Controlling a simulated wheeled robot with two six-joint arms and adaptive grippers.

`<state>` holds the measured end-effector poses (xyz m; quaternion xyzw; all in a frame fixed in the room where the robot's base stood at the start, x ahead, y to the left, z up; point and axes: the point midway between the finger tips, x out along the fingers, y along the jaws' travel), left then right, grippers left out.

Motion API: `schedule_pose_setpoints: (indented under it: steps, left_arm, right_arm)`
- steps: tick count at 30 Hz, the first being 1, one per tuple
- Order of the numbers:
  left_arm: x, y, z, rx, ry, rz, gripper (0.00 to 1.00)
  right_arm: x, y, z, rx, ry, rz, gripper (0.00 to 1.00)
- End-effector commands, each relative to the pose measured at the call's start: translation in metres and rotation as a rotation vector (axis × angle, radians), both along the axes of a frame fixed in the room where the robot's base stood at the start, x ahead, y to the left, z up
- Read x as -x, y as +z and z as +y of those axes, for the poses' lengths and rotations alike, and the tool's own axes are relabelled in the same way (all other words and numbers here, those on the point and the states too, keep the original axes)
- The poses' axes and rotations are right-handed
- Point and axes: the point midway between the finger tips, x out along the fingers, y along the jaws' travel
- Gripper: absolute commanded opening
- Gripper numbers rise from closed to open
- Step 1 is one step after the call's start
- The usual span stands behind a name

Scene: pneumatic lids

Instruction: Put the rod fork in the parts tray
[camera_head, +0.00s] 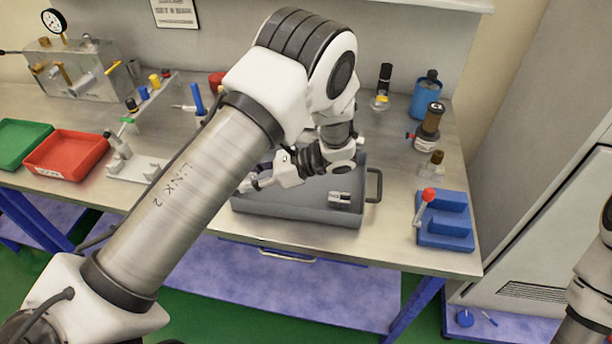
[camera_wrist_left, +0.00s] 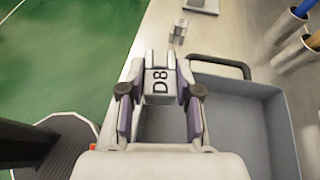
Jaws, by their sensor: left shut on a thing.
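My left gripper (camera_wrist_left: 160,92) is shut on a light grey metal block with two short prongs and the mark D8, which I take as the rod fork (camera_wrist_left: 158,82). In the head view my left gripper (camera_head: 258,184) points left at the left end of the grey parts tray (camera_head: 300,211). In the left wrist view the fork overlaps the front left corner of the tray (camera_wrist_left: 232,86); its height above the rim is unclear. A small silver part (camera_head: 340,198) lies inside the tray near its front right. My right gripper is out of view.
A small metal part (camera_wrist_left: 178,31) lies on the table beyond the tray handle (camera_wrist_left: 217,63). Red (camera_head: 68,153) and green (camera_head: 20,143) bins stand at left. A blue block holder (camera_head: 445,220) with a red-knobbed lever stands right of the tray. Several canisters and tools stand behind.

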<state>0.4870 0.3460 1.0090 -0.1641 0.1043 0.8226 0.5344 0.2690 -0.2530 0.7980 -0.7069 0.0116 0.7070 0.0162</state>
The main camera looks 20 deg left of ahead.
Motion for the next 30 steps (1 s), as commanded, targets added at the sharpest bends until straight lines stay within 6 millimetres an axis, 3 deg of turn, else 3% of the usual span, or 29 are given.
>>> schedule_pose_setpoints:
  steps: [3,5,21,30]
  left_arm:
    - [-0.029,0.019,0.002,-0.001,-0.124,-0.003,0.00]
    - [-0.035,0.020,0.002,0.000,-0.155,0.001,0.00]
    - [-0.037,-0.073,0.002,0.002,-0.163,0.001,0.00]
    - [-0.037,-0.080,0.002,0.002,-0.164,0.000,0.00]
  right_arm:
    - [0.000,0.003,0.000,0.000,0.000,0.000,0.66]
    - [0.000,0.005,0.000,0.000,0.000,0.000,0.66]
    - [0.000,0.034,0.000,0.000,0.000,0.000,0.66]
    - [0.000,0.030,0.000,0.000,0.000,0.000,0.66]
